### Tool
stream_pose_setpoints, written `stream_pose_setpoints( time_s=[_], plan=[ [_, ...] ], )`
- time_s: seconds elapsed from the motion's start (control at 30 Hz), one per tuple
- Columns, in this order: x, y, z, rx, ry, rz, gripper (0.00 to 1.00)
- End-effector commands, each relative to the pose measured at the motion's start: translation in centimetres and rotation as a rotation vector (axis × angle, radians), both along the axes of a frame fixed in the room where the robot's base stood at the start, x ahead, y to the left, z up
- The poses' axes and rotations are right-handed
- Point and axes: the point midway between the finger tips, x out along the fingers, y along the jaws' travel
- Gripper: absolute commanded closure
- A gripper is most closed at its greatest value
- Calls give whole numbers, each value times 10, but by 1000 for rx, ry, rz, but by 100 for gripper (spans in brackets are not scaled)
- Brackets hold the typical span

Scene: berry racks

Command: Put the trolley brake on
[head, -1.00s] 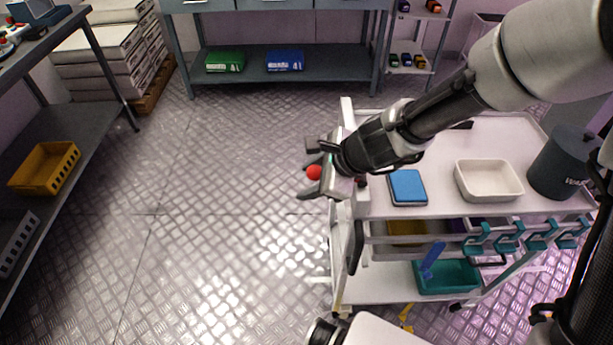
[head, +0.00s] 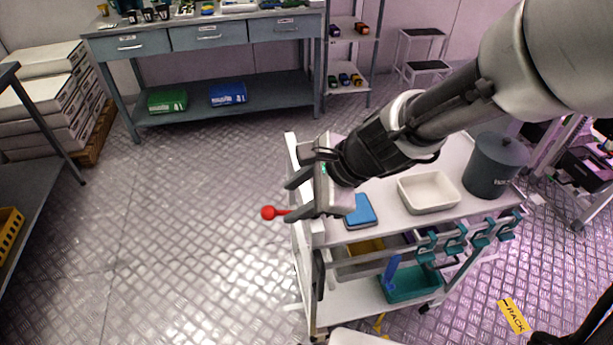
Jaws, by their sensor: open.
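The white trolley (head: 296,150) stands right of centre in the head view. A red ball knob (head: 268,212) on a short red stem sticks out to the left of its near-left end. This looks like the brake lever, though its mount is hidden behind my gripper. My gripper (head: 287,202) is open at the trolley's left end. Its fingers point left, and the knob shows just beyond the lower fingertip. I cannot tell whether a finger touches the stem. The trolley's wheels are mostly hidden.
On the trolley top are a blue box (head: 360,212), a white tray (head: 429,192) and a dark grey pot (head: 496,166). Teal hooks (head: 454,240) line its near side. The floor to the left is clear. A grey workbench (head: 220,110) stands at the back.

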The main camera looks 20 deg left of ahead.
Motion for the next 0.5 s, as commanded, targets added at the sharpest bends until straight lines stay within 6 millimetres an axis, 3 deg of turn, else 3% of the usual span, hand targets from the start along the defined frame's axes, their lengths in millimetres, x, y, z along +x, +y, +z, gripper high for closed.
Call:
stream_pose_setpoints(
  time_s=[0.13, 0.5],
  plan=[
    [-1, -11, 16, -1, -3, -1, 55],
    [-3, -15, 19, 0, 1, 0, 55]
  ],
)
